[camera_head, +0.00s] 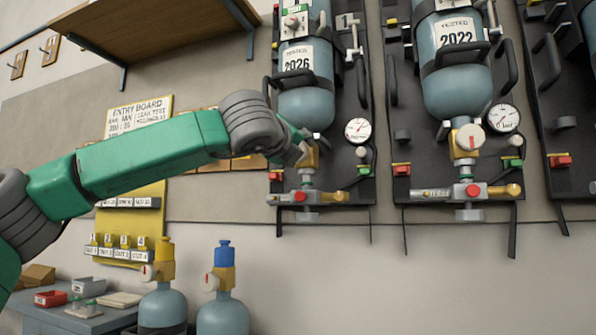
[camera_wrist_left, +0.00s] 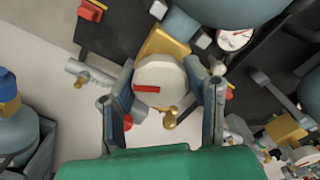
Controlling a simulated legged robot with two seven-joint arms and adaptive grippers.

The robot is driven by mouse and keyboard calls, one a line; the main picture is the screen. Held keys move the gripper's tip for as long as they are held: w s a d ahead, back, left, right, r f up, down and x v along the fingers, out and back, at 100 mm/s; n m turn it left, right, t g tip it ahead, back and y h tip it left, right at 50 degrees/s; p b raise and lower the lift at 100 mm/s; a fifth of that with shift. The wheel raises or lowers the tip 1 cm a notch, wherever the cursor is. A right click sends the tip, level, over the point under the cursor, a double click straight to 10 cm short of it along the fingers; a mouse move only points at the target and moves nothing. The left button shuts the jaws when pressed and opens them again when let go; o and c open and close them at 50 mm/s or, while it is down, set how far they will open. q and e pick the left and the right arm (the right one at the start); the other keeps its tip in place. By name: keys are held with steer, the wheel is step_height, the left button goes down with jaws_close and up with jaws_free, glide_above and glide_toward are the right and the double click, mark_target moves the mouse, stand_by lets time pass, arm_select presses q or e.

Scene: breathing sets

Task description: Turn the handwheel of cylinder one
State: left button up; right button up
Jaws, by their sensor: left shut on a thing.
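The handwheel (camera_wrist_left: 165,72) of cylinder one is a pale round knob with a red mark, in the middle of the left wrist view. My left gripper (camera_wrist_left: 160,88) has a finger on each side of it and is shut on it. In the head view, my left gripper (camera_head: 302,150) is at the valve below cylinder one (camera_head: 305,98), a blue-grey bottle tagged 2026. The hand hides the handwheel there. The brass valve body (camera_head: 309,158) shows just behind the fingers. My right gripper is in neither view.
A gauge (camera_head: 358,130) sits right of the valve, and a manifold with a red button (camera_head: 301,197) below it. A second cylinder (camera_head: 455,90), tagged 2022, hangs to the right with its own handwheel (camera_head: 470,137). A wooden shelf (camera_head: 150,35) juts out at upper left.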

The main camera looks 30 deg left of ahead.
arm_select(q)
steer(key=n+b, duration=0.1)
steer(key=f+n+b, duration=0.1)
steer(key=n, duration=0.1)
steer(key=shift+w+b, duration=0.15)
steer(key=shift+b, duration=0.2)
steer(key=n+b, duration=0.1)
steer(key=n, duration=0.1)
steer(key=shift+r+n, duration=0.1)
steer(key=shift+n, duration=0.2)
steer(key=n, duration=0.2)
steer(key=shift+n, duration=2.4)
steer(key=o, duration=1.1)
steer(key=shift+r, duration=0.1)
steer(key=shift+o, duration=0.2)
steer(key=shift+a, duration=0.1)
steer(key=shift+r, duration=0.15)
